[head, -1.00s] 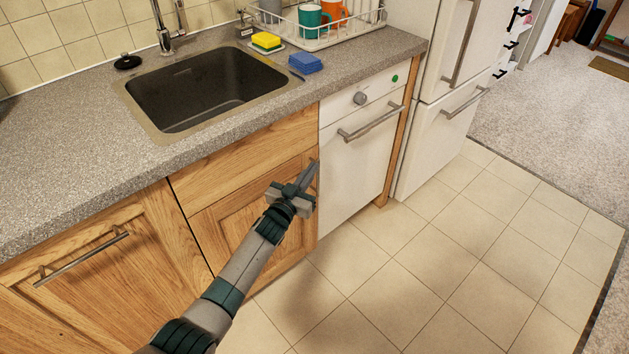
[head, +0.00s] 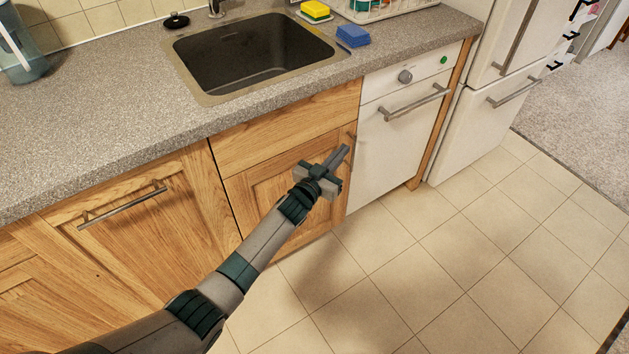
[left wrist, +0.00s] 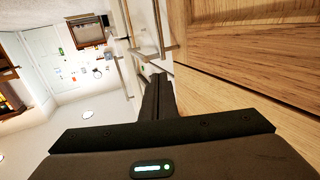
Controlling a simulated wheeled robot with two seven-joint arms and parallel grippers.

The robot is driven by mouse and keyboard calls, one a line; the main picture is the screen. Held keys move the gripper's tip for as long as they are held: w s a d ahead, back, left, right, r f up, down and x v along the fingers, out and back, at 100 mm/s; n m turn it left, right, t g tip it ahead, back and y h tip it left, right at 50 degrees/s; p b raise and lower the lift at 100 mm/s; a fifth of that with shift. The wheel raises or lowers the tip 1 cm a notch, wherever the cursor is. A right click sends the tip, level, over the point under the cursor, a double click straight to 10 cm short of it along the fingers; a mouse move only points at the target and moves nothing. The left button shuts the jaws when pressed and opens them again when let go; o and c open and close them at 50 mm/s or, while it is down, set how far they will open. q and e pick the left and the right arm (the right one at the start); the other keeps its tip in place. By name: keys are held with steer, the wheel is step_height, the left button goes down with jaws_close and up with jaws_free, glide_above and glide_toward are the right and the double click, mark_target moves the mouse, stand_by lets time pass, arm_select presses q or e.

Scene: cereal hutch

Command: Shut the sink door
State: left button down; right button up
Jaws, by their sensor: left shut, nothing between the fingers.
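The sink door (head: 260,196) is a wooden panel door below the drawer-like front under the sink. It looks about flush with the cabinet front, though my arm covers part of it and I cannot tell if a small gap remains. A slim upright handle (head: 352,140) shows near its right edge, partly behind the fingers. My left gripper (head: 343,153) is shut and empty in front of the door's upper right part. In the left wrist view its closed fingers (left wrist: 157,82) lie beside wood fronts (left wrist: 245,50); contact cannot be told. My right gripper is out of view.
The sink (head: 255,55) is set in the grey counter (head: 110,110). A white dishwasher (head: 395,140) with a bar handle stands right of the door, then a white fridge (head: 490,115). Another wooden door (head: 140,240) with a bar handle is on the left. The tiled floor (head: 430,250) is clear.

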arm_select(q)
steer(key=v, duration=1.3)
steer(key=shift+s+a+p, duration=0.25)
steer(key=shift+s+p, duration=0.05)
steer(key=shift+s, duration=0.05)
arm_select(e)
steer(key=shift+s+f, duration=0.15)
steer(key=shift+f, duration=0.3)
